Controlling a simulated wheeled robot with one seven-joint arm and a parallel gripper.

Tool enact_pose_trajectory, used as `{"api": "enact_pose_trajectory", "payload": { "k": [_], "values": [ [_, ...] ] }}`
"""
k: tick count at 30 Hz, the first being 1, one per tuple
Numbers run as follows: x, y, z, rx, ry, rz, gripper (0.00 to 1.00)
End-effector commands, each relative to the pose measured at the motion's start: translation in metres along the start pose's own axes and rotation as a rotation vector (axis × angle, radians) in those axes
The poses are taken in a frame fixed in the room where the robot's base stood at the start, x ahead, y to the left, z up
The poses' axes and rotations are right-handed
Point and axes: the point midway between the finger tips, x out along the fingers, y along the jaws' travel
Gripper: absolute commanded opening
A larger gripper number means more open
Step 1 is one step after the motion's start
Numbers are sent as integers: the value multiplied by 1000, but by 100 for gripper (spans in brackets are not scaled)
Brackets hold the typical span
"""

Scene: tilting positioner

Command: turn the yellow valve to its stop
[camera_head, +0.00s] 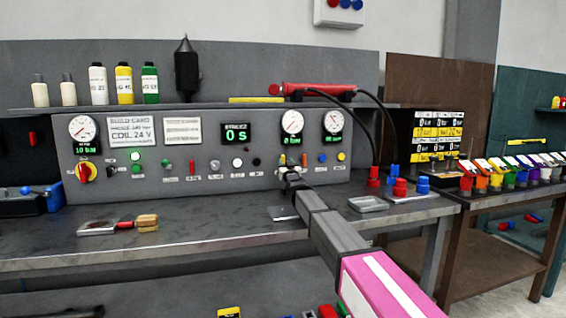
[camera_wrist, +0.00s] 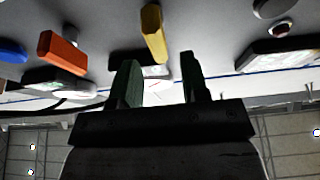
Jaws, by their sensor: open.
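The yellow valve handle (camera_wrist: 153,33) is a short bar sticking out from the grey panel in the wrist view, tilted slightly from the picture's vertical. My gripper (camera_wrist: 157,72) is open, its two dark fingers apart. The handle appears just above the gap between the fingertips, and I see no contact.
A blue knob (camera_wrist: 12,50) lies beyond the orange handle. Two round gauges (camera_head: 292,122) sit above my gripper. A red tool (camera_head: 312,89) with a black hose rests on the shelf. A metal tray (camera_head: 369,204) and red and blue parts lie on the bench at right.

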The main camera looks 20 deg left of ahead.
Motion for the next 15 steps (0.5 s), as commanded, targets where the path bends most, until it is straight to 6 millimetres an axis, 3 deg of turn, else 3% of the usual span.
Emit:
{"api": "enact_pose_trajectory", "payload": {
  "k": [1,6,15],
  "values": [
    [14,0,6,0,0,0,42],
    [35,0,14,0,0,0,42],
    [41,0,12,0,0,0,42]
  ]
}}
